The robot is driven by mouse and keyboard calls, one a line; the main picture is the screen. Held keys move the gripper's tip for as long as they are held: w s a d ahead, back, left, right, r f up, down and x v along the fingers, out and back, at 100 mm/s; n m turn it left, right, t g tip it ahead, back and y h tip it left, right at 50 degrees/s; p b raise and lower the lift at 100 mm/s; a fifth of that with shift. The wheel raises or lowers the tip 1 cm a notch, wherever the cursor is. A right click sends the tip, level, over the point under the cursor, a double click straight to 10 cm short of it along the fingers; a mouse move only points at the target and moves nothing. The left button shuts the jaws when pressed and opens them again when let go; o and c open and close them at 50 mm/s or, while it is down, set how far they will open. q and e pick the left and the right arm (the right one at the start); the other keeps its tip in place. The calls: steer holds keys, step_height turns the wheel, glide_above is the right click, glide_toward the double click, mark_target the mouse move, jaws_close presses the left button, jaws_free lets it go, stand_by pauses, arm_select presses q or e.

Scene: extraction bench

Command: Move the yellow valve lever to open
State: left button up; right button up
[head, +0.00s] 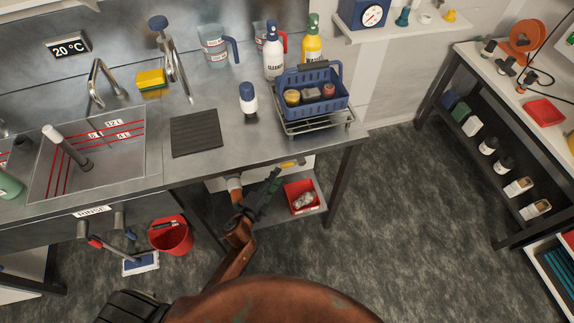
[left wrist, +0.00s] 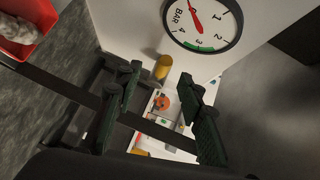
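The yellow valve lever (head: 290,164) shows in the head view just under the bench's front edge, against a white box (head: 311,164). In the left wrist view a short yellow piece (left wrist: 163,67), seemingly the lever, stands out from the white box face below a round BAR gauge (left wrist: 203,18). My left gripper (head: 268,188) is below the bench edge, just left of and below the lever. In the left wrist view its two dark green fingers (left wrist: 160,78) are apart, with the yellow piece beyond and between their tips. I cannot see any contact. My right gripper is not in view.
The steel bench (head: 228,160) overhangs the gripper. A red tray (head: 302,197) sits on the lower shelf, right of the gripper. A red bucket (head: 171,236) stands on the floor to the left. The grey floor (head: 400,220) to the right is clear.

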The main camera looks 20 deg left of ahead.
mark_target(285, 167)
arm_select(q)
steer(key=x, duration=0.3)
steer(key=b+x, duration=0.1)
steer(key=x, duration=0.1)
steer(key=shift+w+d+r, duration=0.15)
steer(key=shift+w+d, duration=0.05)
steer(key=shift+w, duration=0.2)
steer(key=shift+w+d+b, duration=0.1)
steer(key=shift+w+b, duration=0.2)
steer(key=shift+w, duration=0.2)
steer(key=shift+w+d, duration=0.1)
steer(key=shift+w, duration=0.4)
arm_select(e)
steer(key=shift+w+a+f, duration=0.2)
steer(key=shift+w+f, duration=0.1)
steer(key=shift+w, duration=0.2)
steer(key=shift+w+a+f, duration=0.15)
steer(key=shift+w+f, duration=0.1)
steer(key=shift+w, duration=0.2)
arm_select(q)
steer(key=shift+c, duration=0.7)
jaws_close()
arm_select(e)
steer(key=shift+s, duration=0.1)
